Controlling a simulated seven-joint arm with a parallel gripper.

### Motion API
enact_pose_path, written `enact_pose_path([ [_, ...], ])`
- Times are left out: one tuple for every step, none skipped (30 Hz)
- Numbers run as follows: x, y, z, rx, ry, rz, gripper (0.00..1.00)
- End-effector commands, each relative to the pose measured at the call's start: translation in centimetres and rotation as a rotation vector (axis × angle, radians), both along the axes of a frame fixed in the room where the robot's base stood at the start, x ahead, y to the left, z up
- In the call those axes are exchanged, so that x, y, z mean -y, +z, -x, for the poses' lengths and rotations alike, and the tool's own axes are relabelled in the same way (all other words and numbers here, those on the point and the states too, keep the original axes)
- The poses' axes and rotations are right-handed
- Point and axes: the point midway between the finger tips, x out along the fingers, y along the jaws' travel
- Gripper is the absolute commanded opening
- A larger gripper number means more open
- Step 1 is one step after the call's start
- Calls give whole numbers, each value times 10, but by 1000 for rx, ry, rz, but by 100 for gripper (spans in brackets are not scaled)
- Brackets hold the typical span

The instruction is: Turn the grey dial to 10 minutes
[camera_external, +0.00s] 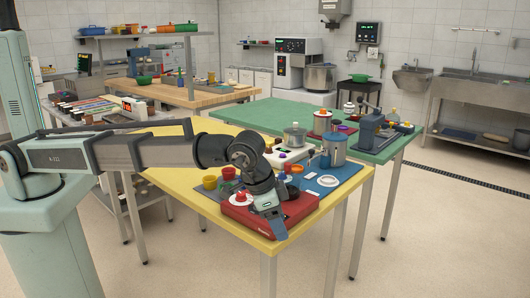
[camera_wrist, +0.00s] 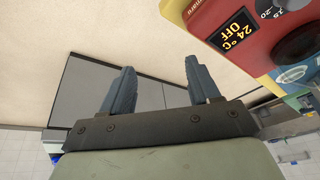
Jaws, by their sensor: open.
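A red appliance (camera_external: 296,211) sits near the front edge of the yellow table (camera_external: 226,218); in the wrist view its red face (camera_wrist: 215,20) is at the upper right. A dark grey dial (camera_wrist: 302,42) is cut off by the right edge there, with the numbers 15 and 20 visible beside it. Its pointer and setting cannot be read. A display (camera_wrist: 235,35) reads 24°C OFF. My gripper (camera_wrist: 162,88) is open and empty, left of the dial in the wrist view and apart from it. In the external view my gripper (camera_external: 277,225) is at the appliance's front, partly hiding it.
A green table (camera_external: 232,113) stands beyond. The floor (camera_external: 400,235) in front is clear.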

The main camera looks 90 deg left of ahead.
Motion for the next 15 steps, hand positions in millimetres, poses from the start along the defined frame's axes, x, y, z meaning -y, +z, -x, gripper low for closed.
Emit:
enact_pose_path([
  [-26,19,-1,-42,67,21,61],
  [-39,27,1,-71,101,34,61],
  [-55,39,4,-106,146,48,61],
  [-66,47,6,-134,176,58,61],
  [-77,55,9,-159,207,69,61],
  [-90,66,13,-190,240,82,61],
  [-100,73,16,-213,265,90,61],
  [-107,80,19,-232,285,98,61],
  [-117,88,23,-256,311,107,61],
  [-123,93,26,-273,328,112,61],
  [-129,98,28,-289,341,118,61],
  [-135,104,31,-304,356,124,61],
  [-139,107,33,-314,367,126,61],
  [-141,109,34,-321,374,129,61],
  [-144,111,36,-331,382,132,61],
])
